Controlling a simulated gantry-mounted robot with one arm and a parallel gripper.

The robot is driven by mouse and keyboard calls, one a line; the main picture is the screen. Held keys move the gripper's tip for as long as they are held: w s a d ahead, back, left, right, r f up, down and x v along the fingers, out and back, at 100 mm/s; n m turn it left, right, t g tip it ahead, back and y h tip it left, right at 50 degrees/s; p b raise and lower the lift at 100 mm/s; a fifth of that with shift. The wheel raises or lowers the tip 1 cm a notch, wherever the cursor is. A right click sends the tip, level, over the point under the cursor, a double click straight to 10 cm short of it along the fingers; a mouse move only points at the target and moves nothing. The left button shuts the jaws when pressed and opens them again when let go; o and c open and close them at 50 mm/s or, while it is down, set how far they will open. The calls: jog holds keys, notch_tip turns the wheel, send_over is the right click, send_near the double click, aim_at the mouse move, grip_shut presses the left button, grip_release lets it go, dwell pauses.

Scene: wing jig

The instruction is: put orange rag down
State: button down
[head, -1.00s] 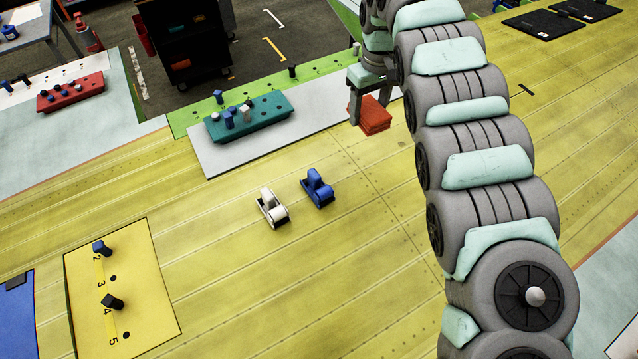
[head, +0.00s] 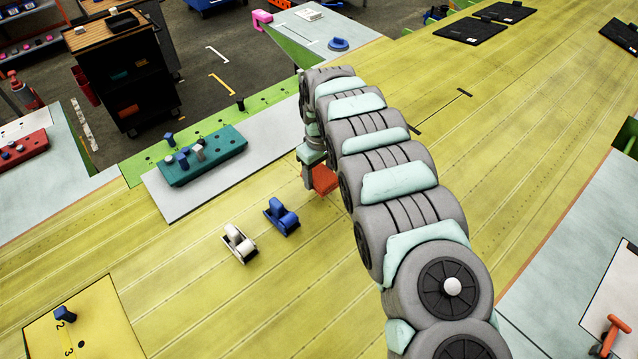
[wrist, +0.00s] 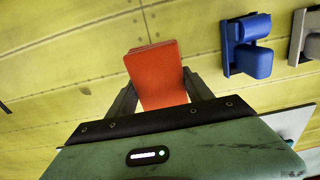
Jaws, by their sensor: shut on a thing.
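The orange rag (head: 324,180) is a folded, flat orange-red block just left of my arm in the head view. My gripper (head: 308,178) is shut on it. In the wrist view the orange rag (wrist: 157,72) sits between the two dark fingers of my gripper (wrist: 160,95) and sticks out past their tips. The yellow panel surface (wrist: 60,75) lies beyond it. I cannot tell whether the rag touches the panel or is held above it. My arm hides part of the rag's right side in the head view.
A teal block with pegs (head: 205,155) sits on a grey plate (head: 165,205). The yellow panel right of my arm is largely clear.

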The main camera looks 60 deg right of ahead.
aim_at(319, 173)
jog(key=shift+f+p, duration=0.45)
jog(key=shift+f, duration=1.9)
jog(key=shift+w+f+b, duration=0.1)
jog(key=shift+f+b, duration=0.25)
jog(key=shift+f, duration=0.5)
jog(key=shift+c, duration=2.2)
grip_release()
jog(key=shift+a+f, duration=0.1)
jog(key=shift+f, duration=0.05)
jog(key=r, duration=1.3)
jog(key=shift+d+r, duration=0.15)
jog(key=shift+d, duration=0.1)
jog(key=shift+a+r, duration=0.15)
jog(key=shift+r, duration=0.2)
